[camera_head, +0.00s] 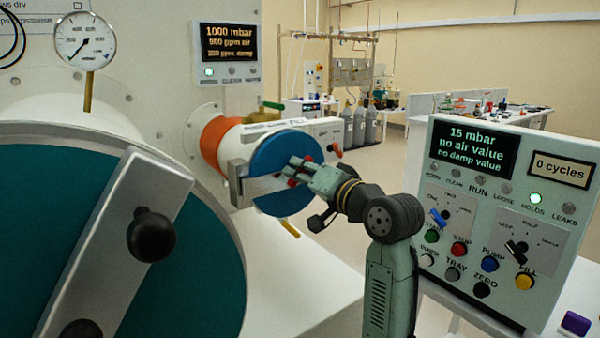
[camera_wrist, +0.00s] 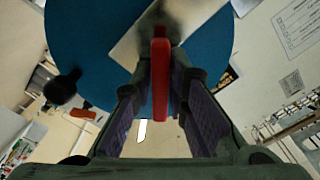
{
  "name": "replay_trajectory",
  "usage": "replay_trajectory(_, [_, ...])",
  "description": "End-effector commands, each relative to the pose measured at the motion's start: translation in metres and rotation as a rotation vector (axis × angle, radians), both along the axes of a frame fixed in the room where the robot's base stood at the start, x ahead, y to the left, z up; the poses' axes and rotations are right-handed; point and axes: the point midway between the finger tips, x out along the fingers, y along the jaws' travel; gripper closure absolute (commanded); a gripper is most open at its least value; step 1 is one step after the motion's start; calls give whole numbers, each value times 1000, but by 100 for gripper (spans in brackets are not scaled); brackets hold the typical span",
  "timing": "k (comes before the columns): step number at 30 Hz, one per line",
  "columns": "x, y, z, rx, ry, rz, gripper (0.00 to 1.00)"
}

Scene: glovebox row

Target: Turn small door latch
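The small door is a blue disc (camera_head: 284,152) on the front of an orange-and-white cylinder, and it fills the top of the wrist view (camera_wrist: 85,40). A grey metal plate (camera_wrist: 150,30) lies across it. The latch is a red bar (camera_wrist: 160,85) in front of the plate. My gripper (camera_head: 302,174) is close to the door face. In the wrist view its two fingers (camera_wrist: 160,92) stand open on either side of the red bar, with a visible gap on each side. In the head view the fingers hide most of the latch.
A large teal door (camera_head: 90,210) with a black-knobbed metal bar stands close at left. A control panel (camera_head: 500,200) with buttons stands at right, near my arm. A black knob (camera_wrist: 62,88) sits beside the small door. A white surface (camera_head: 310,285) lies below.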

Motion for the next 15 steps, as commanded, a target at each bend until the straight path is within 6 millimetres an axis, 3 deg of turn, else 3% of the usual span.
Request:
replay_trajectory(5, [0,0,0,0,0,0,100])
replay_trajectory(15, [0,0,0,-1,-1,0,100])
